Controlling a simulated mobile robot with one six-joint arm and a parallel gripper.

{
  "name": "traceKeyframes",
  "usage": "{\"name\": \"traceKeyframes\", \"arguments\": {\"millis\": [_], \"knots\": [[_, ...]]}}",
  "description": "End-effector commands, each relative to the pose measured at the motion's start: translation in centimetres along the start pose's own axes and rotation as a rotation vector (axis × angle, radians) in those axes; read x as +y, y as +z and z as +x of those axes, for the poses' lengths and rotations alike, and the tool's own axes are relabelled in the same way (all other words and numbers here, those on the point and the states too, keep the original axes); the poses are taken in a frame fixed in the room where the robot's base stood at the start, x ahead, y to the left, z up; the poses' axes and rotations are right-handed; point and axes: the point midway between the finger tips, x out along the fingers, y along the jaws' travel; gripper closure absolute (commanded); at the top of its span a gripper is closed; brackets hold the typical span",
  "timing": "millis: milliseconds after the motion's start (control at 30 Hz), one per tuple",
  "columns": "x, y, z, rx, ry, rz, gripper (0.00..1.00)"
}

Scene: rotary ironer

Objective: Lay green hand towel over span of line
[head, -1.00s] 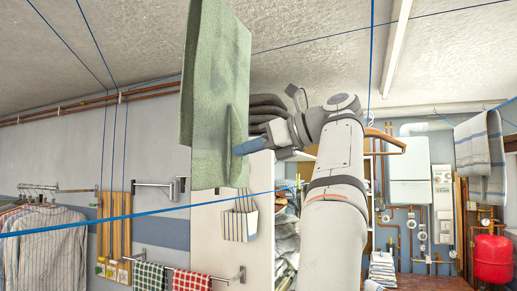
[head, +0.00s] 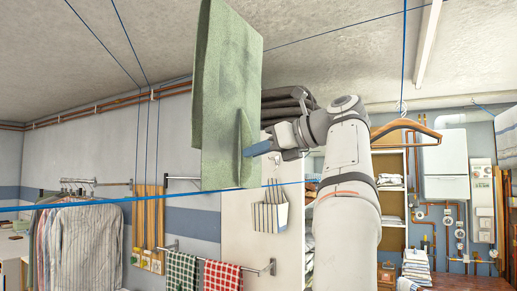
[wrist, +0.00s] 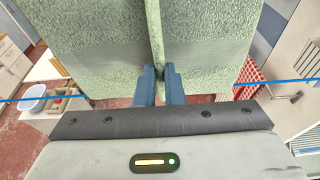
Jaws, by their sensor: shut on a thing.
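The green hand towel (head: 225,90) hangs from my gripper in the upper middle of the head view, its lower edge near the height of the blue line. My gripper (head: 250,148) is shut on a fold of the towel at its right side. In the wrist view the gripper's blue fingers (wrist: 160,84) pinch the fold, and the towel (wrist: 100,45) spreads to both sides. The blue line (head: 100,202) runs nearly level across the head view and passes behind or at the towel's lower end; I cannot tell if they touch. It also shows in the wrist view (wrist: 290,80).
Striped shirts (head: 80,245) hang at the left. A wall rail holds a green checked towel (head: 181,272) and a red checked towel (head: 222,276). A wooden hanger (head: 405,131) hangs at the right. Shelves (head: 390,160) stand behind my arm. More blue lines cross overhead.

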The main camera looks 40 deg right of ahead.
Motion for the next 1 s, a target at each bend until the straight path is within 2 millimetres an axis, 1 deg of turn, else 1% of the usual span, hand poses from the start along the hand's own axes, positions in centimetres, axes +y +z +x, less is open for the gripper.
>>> {"name": "traceKeyframes", "arguments": {"millis": [33,1000], "knots": [[0.0,-0.8,0.2,-0.001,0.0,0.001,1.0],[0.0,-9.2,2.4,-0.001,-0.001,0.002,1.0]]}}
